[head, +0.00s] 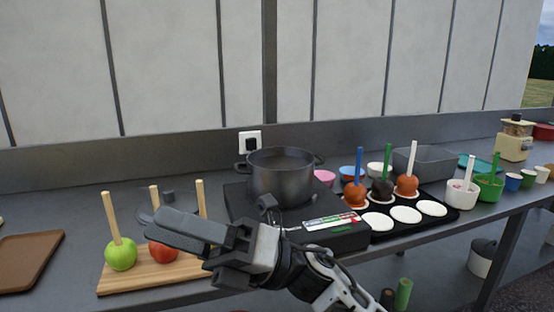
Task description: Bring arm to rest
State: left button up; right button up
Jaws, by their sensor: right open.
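My right gripper (160,228) reaches in from the lower right and hangs over the wooden board. Its jaws are open with nothing seen between them. A green apple (120,254) on a stick stands on the board (118,286), left of the gripper. A red apple (163,252) stands just behind the fingers, partly covered by them. A third stick (201,200) rises behind the gripper, and its lower end is hidden. I cannot tell whether the fingers touch the apples or sticks. My left gripper is not in view.
A dark pot (281,180) stands on a black hot plate (345,238) behind my right arm. A black tray (442,222) holds three coated apples and white discs. Bowls, cups and a grey tub (424,163) stand at the right. A brown tray (28,262) lies far left.

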jog(key=w+d+f+m+t+h, duration=0.2)
jog(key=d+f+m+t+h, duration=0.25)
jog(key=m+t, duration=0.5)
jog(key=w+d+f+m+t+h+p, duration=0.1)
jog(key=w+d+f+m+t+h, duration=0.15)
jog(key=d+f+m+t, duration=0.65)
jog(key=w+f+m+t+h, duration=0.15)
jog(key=m+t+h, duration=0.4)
jog(key=m, duration=0.85)
jog(key=s+d+f+m+g+h, duration=0.2)
jog(key=s+d+f+m, duration=0.2)
jog(key=f, duration=0.3)
jog(key=s+d+f+m+g+h+p, duration=0.1)
jog(key=s+d+f+m+g+h, duration=0.2)
jog(key=s+f+m, duration=0.1)
jog(key=s+d+f+m+g+h, duration=0.2)
jog(key=s+f, duration=0.4)
jog(key=f, duration=0.3)
jog(key=d+m+g, duration=0.1)
jog(key=d+m, duration=0.1)
jog(key=shift+d+f, duration=0.3)
jog(key=shift+d, duration=0.05)
